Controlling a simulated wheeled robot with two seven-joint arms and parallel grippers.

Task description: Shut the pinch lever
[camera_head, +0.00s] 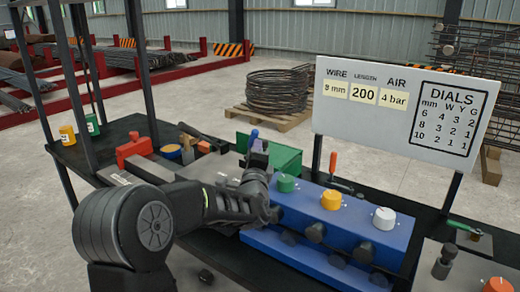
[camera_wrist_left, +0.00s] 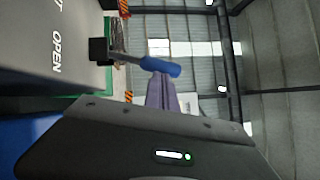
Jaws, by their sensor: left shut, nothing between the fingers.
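The pinch lever, with a blue handle (camera_head: 252,138), stands up behind my left gripper in the head view. In the left wrist view the blue handle (camera_wrist_left: 160,67) sits on a thin metal rod from a black block (camera_wrist_left: 99,50), beside a grey surface marked OPEN (camera_wrist_left: 56,48). My left gripper (camera_head: 259,156) is shut and empty, close to the lever. Its fingers (camera_wrist_left: 162,93) show just below the handle's tip in the wrist view; I cannot tell whether they touch it. The lever's lower part is hidden by the gripper in the head view. My right gripper is not in view.
A blue box (camera_head: 330,234) with green, yellow and white knobs stands right of my left gripper. A white sign (camera_head: 400,108) rises behind it. Wire coils (camera_head: 276,92) lie on a pallet behind.

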